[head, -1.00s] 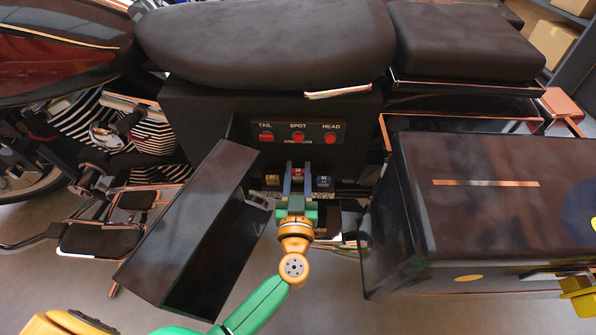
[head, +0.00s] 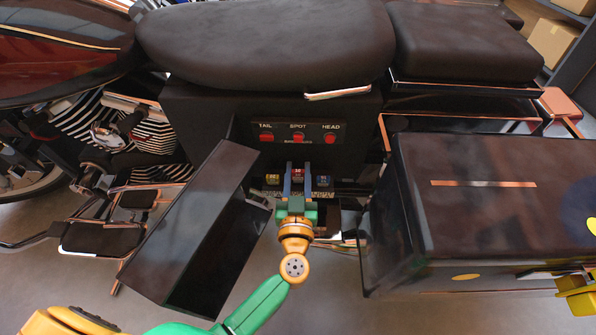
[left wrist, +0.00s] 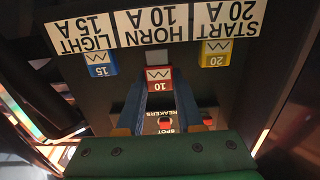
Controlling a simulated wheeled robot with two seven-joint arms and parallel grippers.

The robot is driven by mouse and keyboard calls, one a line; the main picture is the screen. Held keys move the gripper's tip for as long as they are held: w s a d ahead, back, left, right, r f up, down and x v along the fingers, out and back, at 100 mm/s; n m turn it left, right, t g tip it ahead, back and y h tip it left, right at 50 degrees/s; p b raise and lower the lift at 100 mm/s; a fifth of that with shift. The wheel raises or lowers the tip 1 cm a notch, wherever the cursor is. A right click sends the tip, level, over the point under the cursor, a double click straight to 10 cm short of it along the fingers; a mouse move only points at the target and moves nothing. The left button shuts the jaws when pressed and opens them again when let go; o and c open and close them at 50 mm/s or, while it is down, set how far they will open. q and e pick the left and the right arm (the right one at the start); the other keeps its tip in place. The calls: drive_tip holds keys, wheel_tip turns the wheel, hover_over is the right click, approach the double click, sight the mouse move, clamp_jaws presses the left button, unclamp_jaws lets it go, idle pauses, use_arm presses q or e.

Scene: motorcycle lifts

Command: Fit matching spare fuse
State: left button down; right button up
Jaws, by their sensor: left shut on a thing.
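My left gripper (head: 298,186) is shut on a red fuse marked 10 (left wrist: 160,80), with one blue finger on each side of it. The fuse is at the fuse panel, in front of the HORN 10 A label (left wrist: 151,26). I cannot tell whether it is seated or just in front of its slot. A blue fuse (left wrist: 101,64) sits by the LIGHT 15 A label (left wrist: 86,35). A yellow fuse marked 20 (left wrist: 215,54) sits by the START 20 A label (left wrist: 228,20). These two fuses also show in the head view, blue (head: 323,181) and yellow (head: 272,180).
Red breaker switches labelled TAIL, SPOT and HEAD are on a panel (head: 298,133) above the fuses. An open dark cover (head: 190,225) stands to the left and a large dark case (head: 490,215) to the right. The seat (head: 265,40) overhangs above.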

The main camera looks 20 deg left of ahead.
use_arm(q)
drive_tip(key=shift+w+f+b, duration=0.1)
drive_tip(key=shift+f+b, duration=0.6)
drive_tip(key=shift+f, duration=0.35)
use_arm(e)
drive_tip(key=shift+f, duration=0.7)
use_arm(q)
drive_tip(key=shift+c, duration=2.3)
unclamp_jaws()
use_arm(e)
drive_tip(key=shift+w, duration=0.1)
use_arm(q)
drive_tip(key=shift+p+v, duration=0.5)
drive_tip(key=shift+v, duration=0.6)
drive_tip(key=p+v, duration=0.1)
drive_tip(key=v, duration=0.4)
use_arm(e)
drive_tip(key=shift+x, duration=1.1)
